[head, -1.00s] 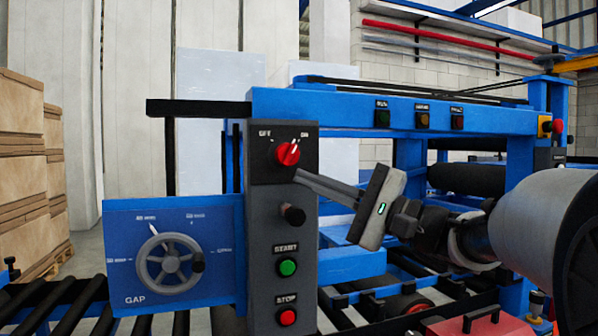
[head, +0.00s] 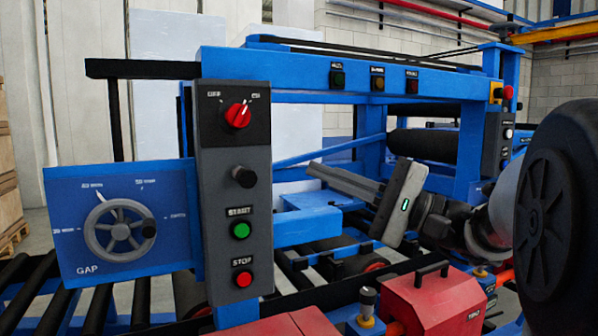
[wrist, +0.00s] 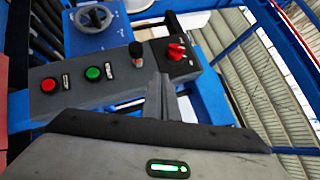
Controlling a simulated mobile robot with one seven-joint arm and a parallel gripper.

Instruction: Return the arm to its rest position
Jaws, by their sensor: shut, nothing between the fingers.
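My gripper (head: 314,170) is to the right of the grey control panel (head: 222,190), its fingers pointing left towards it, with a gap between. The fingers are together and hold nothing. In the wrist view my gripper (wrist: 163,80) points up the picture, with the panel (wrist: 75,80) beyond it. The red rotary switch (head: 238,115) on the panel has its pointer turned towards the right-hand label. Below it are a black knob (head: 244,176), a green start button (head: 240,230) and a red stop button (head: 243,279).
A blue gap panel with a handwheel (head: 119,226) is left of the control panel. The blue machine frame (head: 310,75) spans behind my arm. Red housings (head: 435,300) stand low in front. Black rollers (head: 35,285) lie at lower left. Cartons (head: 8,180) stand at the left edge.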

